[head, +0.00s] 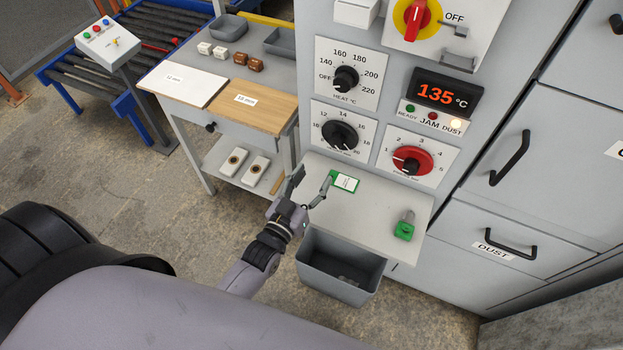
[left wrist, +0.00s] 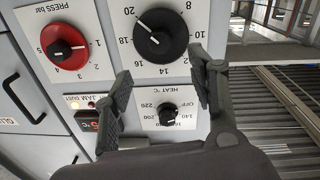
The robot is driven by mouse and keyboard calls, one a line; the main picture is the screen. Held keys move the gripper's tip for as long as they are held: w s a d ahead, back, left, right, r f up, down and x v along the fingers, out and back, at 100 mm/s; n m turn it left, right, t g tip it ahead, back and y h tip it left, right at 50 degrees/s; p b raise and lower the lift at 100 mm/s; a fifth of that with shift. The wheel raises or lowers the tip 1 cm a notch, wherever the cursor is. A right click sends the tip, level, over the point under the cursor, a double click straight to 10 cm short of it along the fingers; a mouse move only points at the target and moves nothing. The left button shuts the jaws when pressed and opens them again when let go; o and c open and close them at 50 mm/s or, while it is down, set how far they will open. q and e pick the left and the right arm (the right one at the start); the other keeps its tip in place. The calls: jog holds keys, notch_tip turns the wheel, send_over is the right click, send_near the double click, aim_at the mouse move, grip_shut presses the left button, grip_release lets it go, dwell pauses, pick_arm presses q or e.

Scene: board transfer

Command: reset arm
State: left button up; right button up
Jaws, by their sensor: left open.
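My left gripper (head: 309,188) is open and empty in front of the machine panel, near the left edge of its small shelf (head: 390,200). In the left wrist view my left gripper (left wrist: 160,90) shows its two fingers spread apart, with the panel upside down behind them. The black heat knob (left wrist: 168,115) appears between and beyond the fingers. The large black dial (left wrist: 160,34) and the red press dial (left wrist: 66,47) also show there. No contact between the fingers and the dials is visible. My right gripper is in neither view.
A green-and-white card (head: 345,182) and a green padlock-like item (head: 404,228) lie on the shelf. A grey bin (head: 340,268) hangs below. A side table holds a white board (head: 183,83) and a wooden board (head: 247,105). Open floor (head: 110,190) lies left.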

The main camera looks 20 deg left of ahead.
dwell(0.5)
pick_arm(q)
jog(key=s+a+m+g+y, duration=0.1)
jog(key=s+a+m+g, duration=0.15)
jog(key=s+g, duration=1.5)
jog(key=s+f+t+b, duration=0.1)
jog(key=s+f, duration=0.1)
jog(key=f, duration=1.1)
jog(key=s+f+t+b, duration=0.1)
jog(key=s+f, duration=0.1)
jog(key=f, duration=1.1)
jog(key=s+a+f+g+b, duration=0.1)
jog(key=s+a+f+b, duration=0.1)
jog(key=s+f, duration=1.6)
notch_tip(320, 180, down, 2)
jog(key=shift+a+f+y+b, duration=0.15)
jog(key=shift+a+y+b, duration=0.15)
